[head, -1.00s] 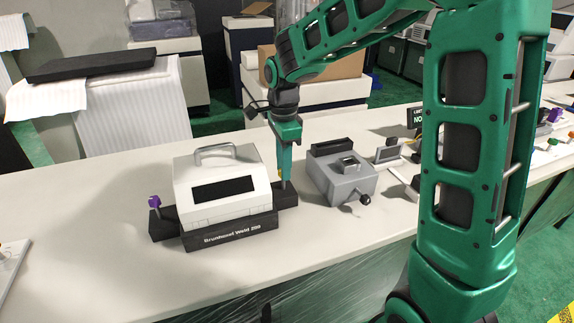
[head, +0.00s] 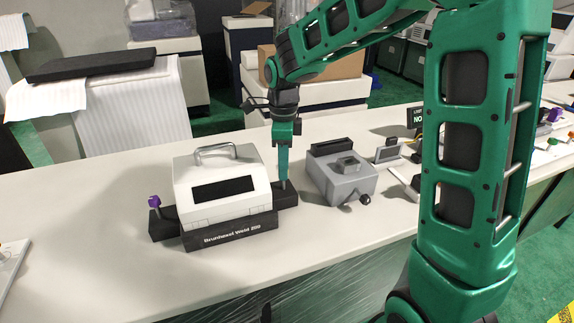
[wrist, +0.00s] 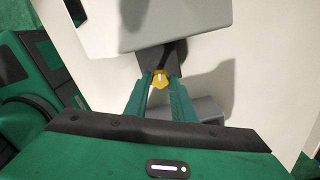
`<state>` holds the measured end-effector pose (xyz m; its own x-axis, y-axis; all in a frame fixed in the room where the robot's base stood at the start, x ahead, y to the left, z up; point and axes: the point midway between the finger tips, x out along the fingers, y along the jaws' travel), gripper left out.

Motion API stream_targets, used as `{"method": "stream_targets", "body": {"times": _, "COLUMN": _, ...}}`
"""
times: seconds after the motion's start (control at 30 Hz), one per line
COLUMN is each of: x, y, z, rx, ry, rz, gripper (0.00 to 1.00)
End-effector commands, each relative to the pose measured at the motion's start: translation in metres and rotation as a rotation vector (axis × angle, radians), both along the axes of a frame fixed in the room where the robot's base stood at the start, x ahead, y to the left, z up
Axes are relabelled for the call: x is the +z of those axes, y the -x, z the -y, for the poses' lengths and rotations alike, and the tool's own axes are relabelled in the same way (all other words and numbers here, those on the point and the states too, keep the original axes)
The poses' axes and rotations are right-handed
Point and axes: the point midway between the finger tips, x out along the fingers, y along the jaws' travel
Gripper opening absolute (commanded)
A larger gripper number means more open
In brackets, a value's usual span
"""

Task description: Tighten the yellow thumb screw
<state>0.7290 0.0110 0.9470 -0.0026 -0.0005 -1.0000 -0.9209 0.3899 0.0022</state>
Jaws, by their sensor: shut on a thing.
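The yellow thumb screw (wrist: 159,78) shows in the wrist view between the two fingertips of my gripper (wrist: 160,82). My gripper is shut on it. The screw sits at a dark block (wrist: 162,57) on the side of the white machine. In the head view my gripper (head: 283,178) points down at the dark block (head: 286,196) on the machine's right side, and the yellow screw is hidden there by the fingers. The white machine (head: 222,205) has a handle on top and a black panel. A purple knob (head: 155,202) stands on the black block at its left side.
A grey box device (head: 342,183) with a black knob stands close to the right of my gripper. A small display (head: 387,155) stands behind it to the right. The white bench top (head: 330,250) is clear in front of the machine.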

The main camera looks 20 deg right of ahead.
Motion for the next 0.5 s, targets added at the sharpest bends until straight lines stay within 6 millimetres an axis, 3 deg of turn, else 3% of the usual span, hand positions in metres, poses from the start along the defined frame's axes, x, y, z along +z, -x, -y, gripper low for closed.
{"method": "stream_targets", "body": {"times": 0.13, "x": 0.0033, "y": -0.0052, "z": -0.0002, "rx": -0.001, "ry": -0.002, "rz": 0.016, "gripper": 0.0}}
{"method": "stream_targets", "body": {"times": 0.17, "x": 0.0033, "y": -0.0052, "z": -0.0002, "rx": -0.001, "ry": -0.002, "rz": 0.016, "gripper": 0.25}}
{"method": "stream_targets", "body": {"times": 0.23, "x": 0.003, "y": -0.0046, "z": -0.0001, "rx": -0.001, "ry": -0.002, "rz": 0.014, "gripper": 0.42}}
{"method": "stream_targets", "body": {"times": 0.5, "x": 0.0016, "y": -0.0021, "z": -0.0002, "rx": 0.0, "ry": 0.0, "rz": 0.007, "gripper": 0.42}}
